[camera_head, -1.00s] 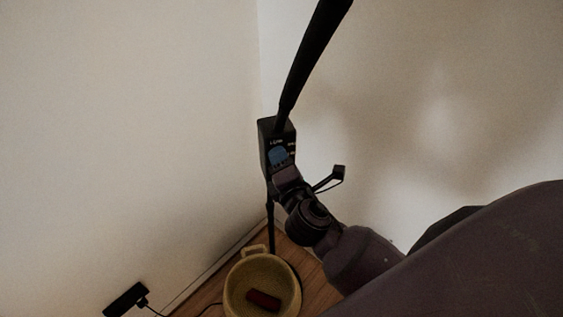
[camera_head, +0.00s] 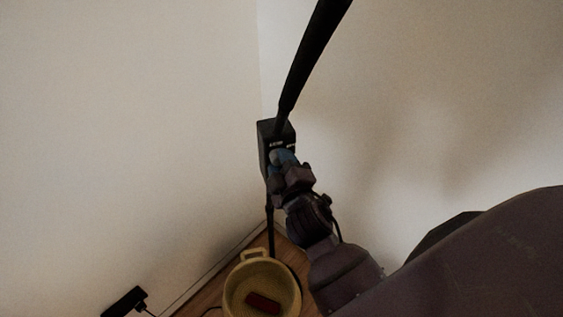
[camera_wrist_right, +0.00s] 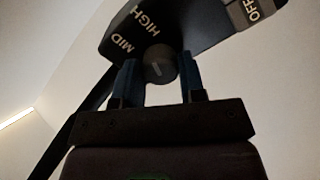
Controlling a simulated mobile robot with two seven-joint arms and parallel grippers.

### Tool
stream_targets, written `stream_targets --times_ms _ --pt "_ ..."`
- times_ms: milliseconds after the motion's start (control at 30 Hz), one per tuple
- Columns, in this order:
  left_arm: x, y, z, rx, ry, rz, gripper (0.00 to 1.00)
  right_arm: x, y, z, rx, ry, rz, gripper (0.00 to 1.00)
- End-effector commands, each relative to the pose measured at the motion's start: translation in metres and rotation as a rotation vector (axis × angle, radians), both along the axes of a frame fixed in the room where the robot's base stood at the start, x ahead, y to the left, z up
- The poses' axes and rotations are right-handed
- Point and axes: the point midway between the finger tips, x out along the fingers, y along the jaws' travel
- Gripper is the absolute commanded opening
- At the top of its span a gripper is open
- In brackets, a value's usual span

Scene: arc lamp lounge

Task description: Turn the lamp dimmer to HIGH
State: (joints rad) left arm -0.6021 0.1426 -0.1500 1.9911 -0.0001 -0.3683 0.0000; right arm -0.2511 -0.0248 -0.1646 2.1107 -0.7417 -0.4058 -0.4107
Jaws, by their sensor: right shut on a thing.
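The dark dimmer box (camera_head: 266,140) sits on the lamp's black pole. In the right wrist view its face (camera_wrist_right: 200,22) carries the labels MID, HIGH and OFF. The round dark dimmer knob (camera_wrist_right: 160,62) shows there with a short pale mark, tilted slightly off upright; I cannot tell exactly which label it points to. My right gripper (camera_head: 281,158) reaches the box from below right and hides the knob in the head view. Its two blue fingers (camera_wrist_right: 160,75) are shut on the knob, one on each side. My left gripper is not in view.
The lamp's thick black arm (camera_head: 314,52) rises from the box towards the upper right. A yellow basket (camera_head: 233,292) with a dark red thing (camera_head: 263,303) inside stands on the wooden floor below. A black wall fitting (camera_head: 124,302) with a cord is at lower left. Pale walls meet behind the lamp.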

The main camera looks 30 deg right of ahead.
Motion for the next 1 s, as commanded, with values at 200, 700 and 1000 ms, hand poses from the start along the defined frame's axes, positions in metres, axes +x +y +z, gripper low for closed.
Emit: stream_targets --times_ms 200,700,1000 --pt "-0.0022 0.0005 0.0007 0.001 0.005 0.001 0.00 -0.0002 -0.0002 -0.0004 0.112 -0.021 -0.001 0.14" --pt "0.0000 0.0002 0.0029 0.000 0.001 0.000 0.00 -0.0002 -0.0002 -0.0010 0.183 -0.035 -0.002 0.14" --pt "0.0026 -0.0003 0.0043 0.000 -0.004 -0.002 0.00 -0.0001 -0.0001 -0.0010 0.183 -0.034 0.000 0.50"
